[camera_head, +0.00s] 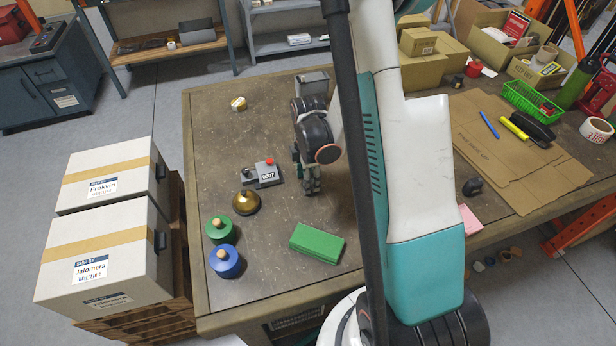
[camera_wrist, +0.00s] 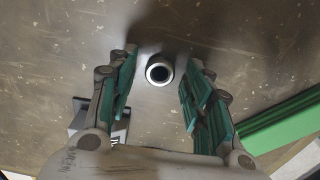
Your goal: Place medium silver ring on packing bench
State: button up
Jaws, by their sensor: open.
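A silver ring (camera_wrist: 160,83) with a dark hole shows in the wrist view, on or just above the packing bench (camera_wrist: 240,45). My gripper (camera_wrist: 162,62) is open. Its two green-padded fingers are on either side of the ring, with a visible gap on each side. In the head view my gripper (camera_head: 309,180) points down at the middle of the packing bench (camera_head: 275,285), and I cannot make out the ring there.
A grey box with a red button (camera_head: 264,174) and a brass bell-shaped piece (camera_head: 246,202) are left of my gripper. A green block (camera_head: 317,243) lies in front. Green (camera_head: 218,231) and blue (camera_head: 225,262) knobbed pieces stand near the left edge. Cardboard (camera_head: 520,155) covers the right side.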

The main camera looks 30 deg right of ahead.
notch_tip(320, 180, up, 12)
jog(key=p, duration=0.4)
jog(key=shift+r, duration=0.1)
